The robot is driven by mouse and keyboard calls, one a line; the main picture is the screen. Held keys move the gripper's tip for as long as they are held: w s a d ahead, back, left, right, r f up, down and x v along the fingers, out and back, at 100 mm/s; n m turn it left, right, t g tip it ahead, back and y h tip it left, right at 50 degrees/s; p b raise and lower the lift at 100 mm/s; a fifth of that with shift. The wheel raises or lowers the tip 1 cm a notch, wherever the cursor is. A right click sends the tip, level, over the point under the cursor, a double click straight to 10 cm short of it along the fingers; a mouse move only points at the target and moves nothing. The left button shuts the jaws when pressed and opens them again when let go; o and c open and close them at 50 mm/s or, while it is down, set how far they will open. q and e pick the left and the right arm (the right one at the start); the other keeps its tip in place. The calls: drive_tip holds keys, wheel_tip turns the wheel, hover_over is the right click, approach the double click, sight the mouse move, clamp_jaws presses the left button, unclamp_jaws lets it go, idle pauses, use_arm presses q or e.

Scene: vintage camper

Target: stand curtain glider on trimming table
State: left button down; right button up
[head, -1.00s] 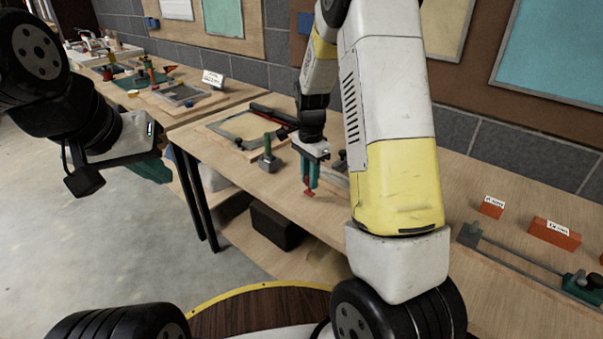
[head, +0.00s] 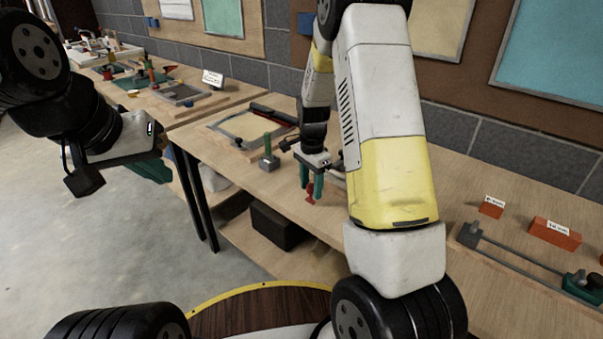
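A small red piece (head: 310,193), which I take to be the curtain glider, shows between and just below the green fingertips of my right gripper (head: 311,186). It is close to the front edge of the wooden table (head: 265,190); I cannot tell whether it touches the top. The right fingers point down on either side of it, and I cannot tell whether they grip it. My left gripper (head: 152,170) is off to the left, over the floor in front of the tables, partly hidden by its own wrist; its fingers are too unclear to read.
A green-handled tool on a grey block (head: 268,155) stands just left of the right gripper. A framed board (head: 245,128) lies behind it. Red labelled blocks (head: 555,232) and a metal bar tool (head: 515,258) are at right. A second table (head: 205,103) with tools stands at left.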

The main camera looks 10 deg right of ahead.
sight(311, 184)
wheel_tip(311, 184, up, 12)
drive_tip(key=s+r+n+t+y, duration=0.25)
drive_tip(key=s+r+n, duration=0.35)
drive_tip(key=s+r, duration=0.5)
drive_tip(key=s+a+r+n+t, duration=0.1)
drive_tip(key=s+n+t, duration=0.1)
drive_tip(key=s, duration=0.4)
drive_tip(key=s+a+r+n+t, duration=0.1)
drive_tip(key=s+r+n, duration=0.1)
drive_tip(key=s+n, duration=0.3)
drive_tip(key=shift+s+a+t, duration=0.15)
drive_tip(key=shift+s+t, duration=0.2)
drive_tip(key=shift+s, duration=0.8)
